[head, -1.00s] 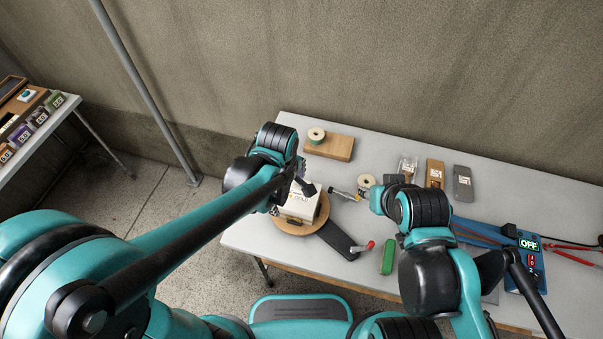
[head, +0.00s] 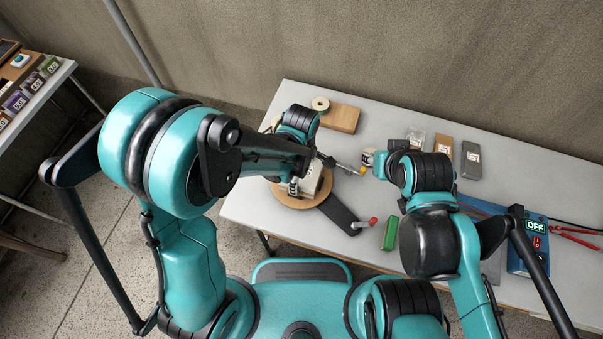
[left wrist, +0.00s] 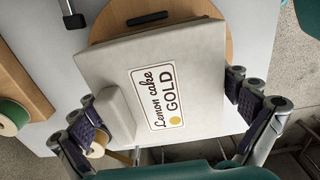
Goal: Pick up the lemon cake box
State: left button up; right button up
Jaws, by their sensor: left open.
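The lemon cake box (left wrist: 150,85) is pale, with a white "Lemon cake GOLD" label on its face. It sits on a round wooden board (left wrist: 205,40). In the head view the box (head: 318,182) shows only partly behind my left arm, on the round board (head: 284,198). My left gripper (left wrist: 162,88) is open over the box, one finger beside its left side and one beside its right. I see no clear grip on it.
A wooden block (head: 342,118) with a tape roll (head: 320,104) lies behind the box. A dark flat strip (head: 340,214), a red-tipped tool (head: 366,222) and a green object (head: 390,234) lie to its right. A blue switch box (head: 528,245) stands at far right.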

pick_arm(q)
jog(key=shift+c, duration=0.3)
jog(key=c, duration=0.7)
jog(key=shift+o, duration=0.2)
jog(key=shift+r, duration=0.2)
